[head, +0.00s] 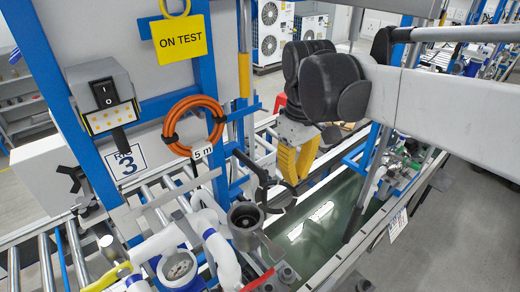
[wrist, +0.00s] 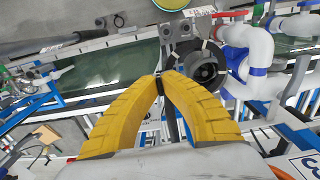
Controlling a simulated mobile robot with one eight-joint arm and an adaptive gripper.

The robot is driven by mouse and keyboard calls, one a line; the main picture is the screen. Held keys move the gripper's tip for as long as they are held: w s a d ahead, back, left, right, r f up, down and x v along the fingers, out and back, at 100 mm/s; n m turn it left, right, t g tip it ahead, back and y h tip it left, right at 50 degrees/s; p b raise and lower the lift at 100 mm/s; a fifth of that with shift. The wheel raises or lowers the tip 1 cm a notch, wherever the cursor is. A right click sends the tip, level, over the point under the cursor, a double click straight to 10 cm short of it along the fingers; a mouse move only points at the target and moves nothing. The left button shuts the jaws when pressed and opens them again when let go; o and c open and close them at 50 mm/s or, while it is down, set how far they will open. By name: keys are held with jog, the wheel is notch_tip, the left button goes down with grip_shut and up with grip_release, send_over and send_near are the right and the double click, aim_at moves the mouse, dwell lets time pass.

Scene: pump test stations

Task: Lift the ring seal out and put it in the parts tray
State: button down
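A dark grey, open-topped round pump housing (head: 245,219) stands among the white pipes, and it also shows in the wrist view (wrist: 207,70). My gripper (head: 297,178) has yellow fingers and hangs to the right of the housing, above the trough. In the wrist view its fingertips (wrist: 164,76) come together beside the bracket. I cannot identify the parts tray in either view.
A long trough (head: 325,215) with greenish water lies below my gripper.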

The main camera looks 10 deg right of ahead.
jog(key=d+r+p, duration=0.2)
jog(key=r+p, duration=0.1)
jog(key=r, duration=0.3)
jog(key=s+d+r+p, duration=0.1)
jog(key=d+r+p, duration=0.1)
jog(key=r, duration=0.4)
jog(key=shift+r+p, duration=0.4)
jog(key=shift+p, duration=0.4)
jog(key=shift+s+d, duration=0.1)
jog(key=shift+s, duration=0.05)
dwell(0.4)
jog(key=s+d+r+p, duration=0.2)
jog(key=s+r+p, duration=0.3)
jog(key=s, duration=0.6)
jog(key=shift+s, duration=0.4)
dwell(0.5)
